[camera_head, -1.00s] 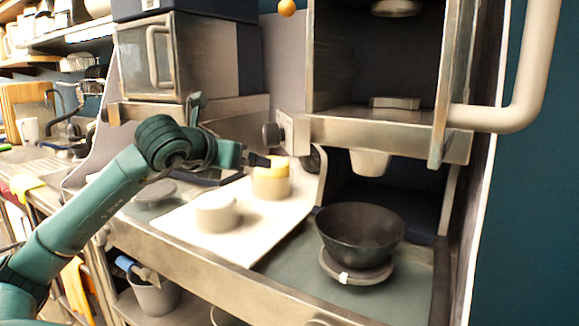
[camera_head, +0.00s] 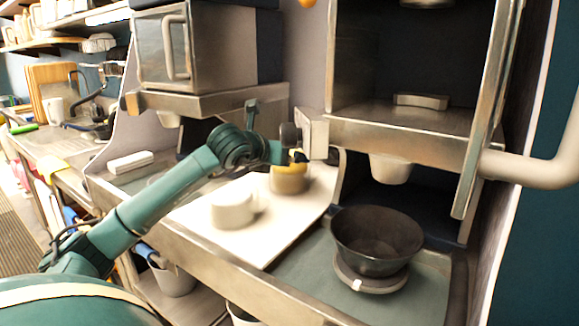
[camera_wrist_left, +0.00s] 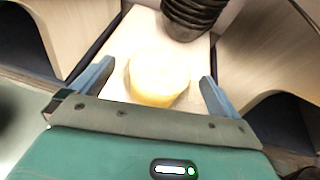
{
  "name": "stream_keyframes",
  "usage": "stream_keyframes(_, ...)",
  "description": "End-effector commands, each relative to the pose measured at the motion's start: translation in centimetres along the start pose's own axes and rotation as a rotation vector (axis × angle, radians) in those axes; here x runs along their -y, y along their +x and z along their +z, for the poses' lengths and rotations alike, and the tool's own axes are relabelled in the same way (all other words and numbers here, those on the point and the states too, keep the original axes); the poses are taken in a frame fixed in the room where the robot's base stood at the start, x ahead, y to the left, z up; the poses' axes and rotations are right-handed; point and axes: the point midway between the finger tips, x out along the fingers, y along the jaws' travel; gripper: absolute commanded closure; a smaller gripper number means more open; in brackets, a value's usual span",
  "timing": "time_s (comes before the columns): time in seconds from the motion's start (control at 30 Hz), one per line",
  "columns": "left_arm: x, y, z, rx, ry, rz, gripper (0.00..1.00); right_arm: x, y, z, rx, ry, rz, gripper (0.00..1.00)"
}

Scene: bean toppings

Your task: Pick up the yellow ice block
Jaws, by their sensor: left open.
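The yellow ice block (camera_head: 289,178) is a short round block on a white board (camera_head: 192,219), at the board's far end in the head view. In the left wrist view the yellow block (camera_wrist_left: 158,78) lies between the two fingers. My left gripper (camera_head: 290,152) is right at the block in the head view, its fingers partly hidden. In the wrist view the gripper (camera_wrist_left: 155,85) is open, with a finger on each side and gaps to the block. My right gripper is not in view.
A white round block (camera_head: 232,208) stands on the board nearer the front. A dark bowl (camera_head: 377,240) sits on a round scale-like base (camera_head: 371,279) to the right. A metal machine with a spout (camera_head: 390,168) overhangs the counter. Another machine (camera_head: 192,45) stands behind my arm.

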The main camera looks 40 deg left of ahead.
Motion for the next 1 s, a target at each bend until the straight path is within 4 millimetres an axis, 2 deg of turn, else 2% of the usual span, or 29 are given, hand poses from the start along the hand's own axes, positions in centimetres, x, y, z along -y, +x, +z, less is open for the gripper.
stream_keyframes(0.13,0.4,2.2,-0.1,-0.004,-0.003,-0.002,0.00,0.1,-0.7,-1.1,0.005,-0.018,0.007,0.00)
stream_keyframes(0.3,0.4,4.1,-0.3,0.000,-0.003,-0.002,0.00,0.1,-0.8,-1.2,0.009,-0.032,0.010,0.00)
stream_keyframes(0.57,0.3,4.5,-0.5,-0.001,0.001,-0.001,0.00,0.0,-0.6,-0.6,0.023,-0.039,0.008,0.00)
stream_keyframes(1.0,0.3,4.5,-0.5,-0.001,0.000,-0.001,0.35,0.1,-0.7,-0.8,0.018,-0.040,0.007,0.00)
